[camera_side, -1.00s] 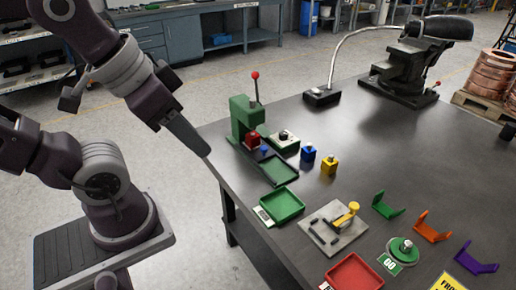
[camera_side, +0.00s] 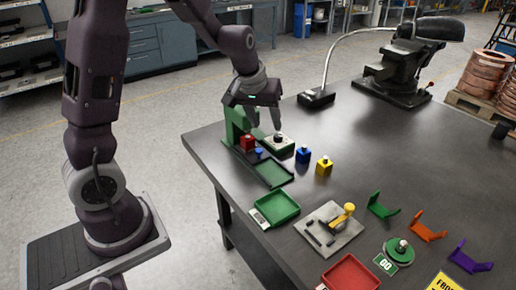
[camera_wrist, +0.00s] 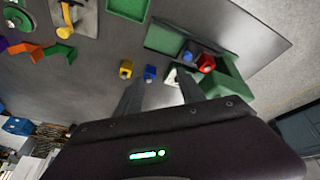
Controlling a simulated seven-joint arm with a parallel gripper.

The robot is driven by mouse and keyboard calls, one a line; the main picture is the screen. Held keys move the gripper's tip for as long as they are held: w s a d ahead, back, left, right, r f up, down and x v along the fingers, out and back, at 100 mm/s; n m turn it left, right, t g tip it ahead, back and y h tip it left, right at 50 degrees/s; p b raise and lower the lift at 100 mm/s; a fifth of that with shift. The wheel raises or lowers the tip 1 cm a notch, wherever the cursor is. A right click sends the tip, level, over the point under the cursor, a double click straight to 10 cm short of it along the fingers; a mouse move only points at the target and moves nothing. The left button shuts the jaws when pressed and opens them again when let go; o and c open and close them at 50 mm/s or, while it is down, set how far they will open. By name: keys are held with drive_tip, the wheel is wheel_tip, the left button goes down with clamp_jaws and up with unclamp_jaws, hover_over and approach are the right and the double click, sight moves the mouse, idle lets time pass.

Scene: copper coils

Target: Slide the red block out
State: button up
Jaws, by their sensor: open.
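The red block (camera_side: 247,143) sits in the green press-like fixture (camera_side: 234,127) at the left of the table. It also shows in the wrist view (camera_wrist: 206,63), beside the green frame. A small blue piece (camera_side: 259,152) is right next to it, at the head of the green-edged chute (camera_side: 273,172). My gripper (camera_side: 264,120) is open and empty above the fixture, pointing down. In the wrist view its two fingers (camera_wrist: 162,95) are spread apart, with the red block beyond the right finger. The gripper hides the top of the fixture in the side view.
A blue block (camera_side: 303,154) and a yellow block (camera_side: 324,166) stand to the right. A green tray (camera_side: 274,208), a red tray (camera_side: 351,273) and coloured brackets lie nearer. The table's middle is clear.

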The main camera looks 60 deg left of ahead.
drive_tip(key=n+g+y, duration=0.1)
drive_tip(key=n+y, duration=0.1)
approach(259, 150)
drive_tip(key=x, duration=0.8)
drive_tip(key=shift+a+f, duration=0.15)
drive_tip(key=shift+f, duration=0.05)
drive_tip(key=shift+c, duration=0.5)
clamp_jaws()
